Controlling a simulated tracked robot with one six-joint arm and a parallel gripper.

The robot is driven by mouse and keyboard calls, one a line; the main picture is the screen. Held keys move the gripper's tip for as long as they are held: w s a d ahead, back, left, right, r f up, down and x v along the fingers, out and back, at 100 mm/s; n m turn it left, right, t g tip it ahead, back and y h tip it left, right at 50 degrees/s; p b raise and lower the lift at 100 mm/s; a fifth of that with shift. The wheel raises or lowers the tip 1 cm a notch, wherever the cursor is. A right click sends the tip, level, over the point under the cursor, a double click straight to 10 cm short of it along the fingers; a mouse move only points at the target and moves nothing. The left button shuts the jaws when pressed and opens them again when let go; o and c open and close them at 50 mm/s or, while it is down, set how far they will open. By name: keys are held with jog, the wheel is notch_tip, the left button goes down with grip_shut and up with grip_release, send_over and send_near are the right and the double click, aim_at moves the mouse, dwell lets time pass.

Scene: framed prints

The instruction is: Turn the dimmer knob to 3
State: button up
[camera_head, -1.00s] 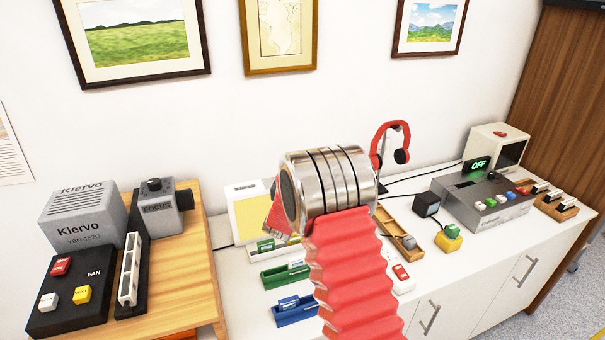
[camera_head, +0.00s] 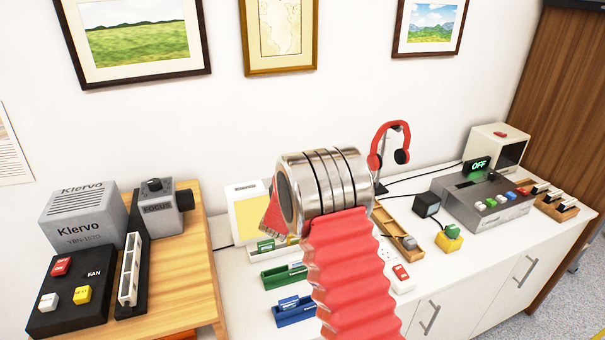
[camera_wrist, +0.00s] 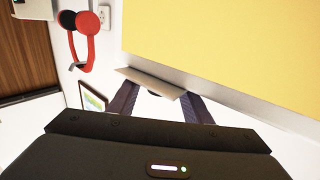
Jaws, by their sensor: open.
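My gripper (camera_wrist: 155,92) is open in the wrist view, its two dark fingers apart on either side of a pale flat strip (camera_wrist: 150,82). A small dark bit shows below the strip between the fingers; I cannot tell what it is. A yellow panel (camera_wrist: 225,50) fills the upper right there. In the head view the yellow-faced white device (camera_head: 250,212) stands behind my arm, partly hidden, and my fingers are hidden by my silver wrist. I cannot make out a knob marked as the dimmer. A black knob (camera_head: 154,184) sits on the FOCUS box (camera_head: 158,212).
A red headphone on a stand (camera_head: 388,150) is right of my wrist and also upper left in the wrist view (camera_wrist: 82,40). A wooden tray (camera_head: 391,222), a grey button box (camera_head: 485,202) and green and blue holders (camera_head: 296,312) stand on the white counter.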

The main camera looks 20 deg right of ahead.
jog(key=v, duration=1.3)
jog(key=shift+s+a, duration=0.3)
